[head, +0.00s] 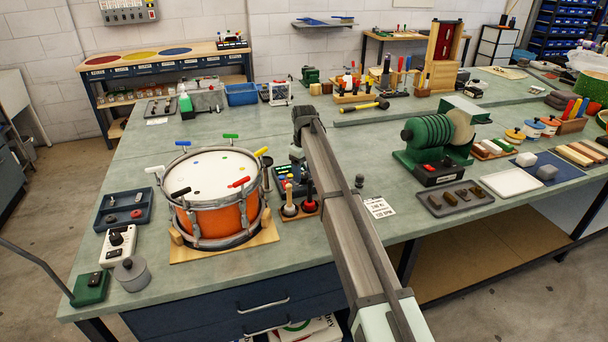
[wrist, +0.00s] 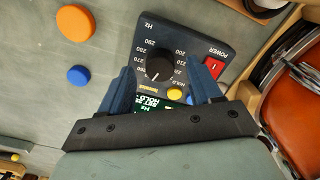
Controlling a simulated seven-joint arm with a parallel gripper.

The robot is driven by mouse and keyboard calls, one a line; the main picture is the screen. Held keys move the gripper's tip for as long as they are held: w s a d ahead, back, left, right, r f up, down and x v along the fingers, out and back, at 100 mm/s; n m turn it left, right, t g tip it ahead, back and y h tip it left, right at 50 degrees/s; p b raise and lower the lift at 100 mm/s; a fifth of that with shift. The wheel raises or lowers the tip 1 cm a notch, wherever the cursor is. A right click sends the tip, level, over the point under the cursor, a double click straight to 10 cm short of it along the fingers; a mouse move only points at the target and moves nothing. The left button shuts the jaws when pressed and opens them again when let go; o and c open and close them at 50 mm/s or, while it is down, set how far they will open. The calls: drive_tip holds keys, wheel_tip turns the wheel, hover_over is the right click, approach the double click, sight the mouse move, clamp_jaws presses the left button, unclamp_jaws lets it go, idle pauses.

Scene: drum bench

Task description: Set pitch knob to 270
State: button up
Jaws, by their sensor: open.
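The pitch box, a dark unit marked Hz (wrist: 205,45), is close below my gripper in the wrist view. Its black round pitch knob (wrist: 159,66) has a white pointer line aimed down-left, near the 260 mark; the exact reading is unclear. The 270 mark is on the knob's left. My gripper (wrist: 168,75) is open, with one blue finger on each side of the knob. Contact with the knob is not visible. A green display on the box is partly covered by the gripper. In the head view my arm hides much of this spot.
A red power switch (wrist: 213,68) and a yellow button (wrist: 175,94) are close to the right finger. An orange disc (wrist: 75,22) and a blue disc (wrist: 79,74) lie on the bench. The orange drum (head: 218,216) stands left of my arm.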

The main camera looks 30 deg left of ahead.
drive_tip(key=shift+f, duration=0.7)
drive_tip(key=c, duration=1)
